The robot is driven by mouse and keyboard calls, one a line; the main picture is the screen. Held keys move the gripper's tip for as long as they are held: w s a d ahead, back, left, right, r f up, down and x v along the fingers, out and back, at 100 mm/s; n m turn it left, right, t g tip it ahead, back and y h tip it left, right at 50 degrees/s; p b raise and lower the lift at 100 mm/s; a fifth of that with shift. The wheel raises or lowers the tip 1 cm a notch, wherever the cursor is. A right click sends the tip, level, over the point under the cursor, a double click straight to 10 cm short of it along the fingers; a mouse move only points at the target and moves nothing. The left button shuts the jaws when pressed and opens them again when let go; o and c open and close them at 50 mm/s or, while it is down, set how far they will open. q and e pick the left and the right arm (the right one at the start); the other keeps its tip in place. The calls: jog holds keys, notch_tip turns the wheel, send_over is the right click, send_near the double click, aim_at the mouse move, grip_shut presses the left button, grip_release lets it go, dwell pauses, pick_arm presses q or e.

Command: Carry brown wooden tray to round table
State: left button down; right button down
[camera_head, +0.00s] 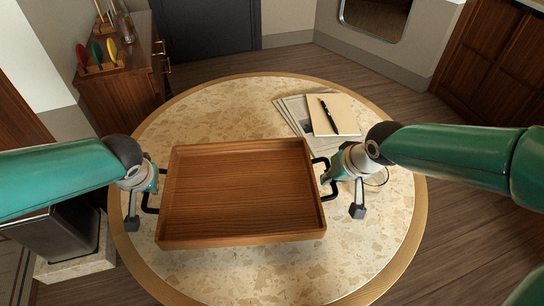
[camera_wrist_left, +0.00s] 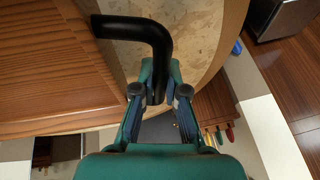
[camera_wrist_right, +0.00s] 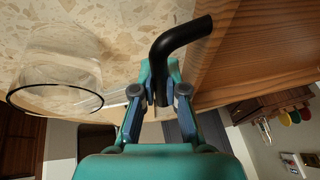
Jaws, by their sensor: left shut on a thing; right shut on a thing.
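The brown wooden tray (camera_head: 240,190) is empty and looks level over the near middle of the round table (camera_head: 220,112), which has a speckled stone top and a wooden rim. I cannot tell whether its base touches the tabletop. My left gripper (camera_head: 148,192) is shut on the tray's left black handle, seen close in the left wrist view (camera_wrist_left: 135,27). My right gripper (camera_head: 328,178) is shut on the right black handle, seen close in the right wrist view (camera_wrist_right: 180,38). The tray's wood fills one side of each wrist view.
A clear glass vessel (camera_wrist_right: 55,70) stands on the table beside my right gripper. Papers, a tan notebook (camera_head: 345,115) and a black pen (camera_head: 328,118) lie at the table's back right. A wooden cabinet (camera_head: 118,85) stands behind left. The back left tabletop is clear.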

pick_arm(q)
jog(key=shift+f, duration=0.15)
pick_arm(e)
jog(key=shift+f, duration=0.2)
